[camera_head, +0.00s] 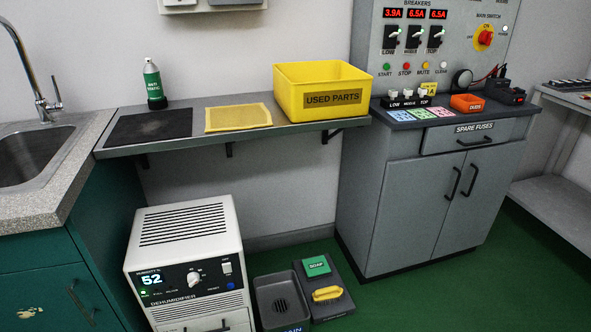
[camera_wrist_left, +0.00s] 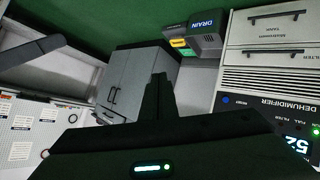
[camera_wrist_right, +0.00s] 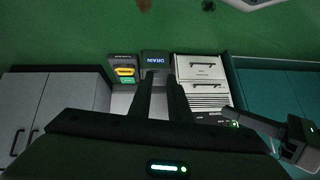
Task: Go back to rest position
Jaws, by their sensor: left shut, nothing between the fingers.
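Neither of my arms shows in the head view. My left gripper (camera_wrist_left: 158,97) shows in the left wrist view with its two dark fingers together and nothing between them. It points toward the grey cabinet and the drain unit, apart from both. My right gripper (camera_wrist_right: 160,84) shows in the right wrist view with a gap between its two fingers and nothing held. It points toward the drain unit and the dehumidifier, touching neither.
A white dehumidifier (camera_head: 187,259) stands on the green floor beside the drain unit (camera_head: 283,307). A shelf (camera_head: 195,148) carries a yellow bin (camera_head: 290,100), a yellow mat (camera_head: 238,117) and a green bottle (camera_head: 154,85). A grey cabinet (camera_head: 397,218) stands right.

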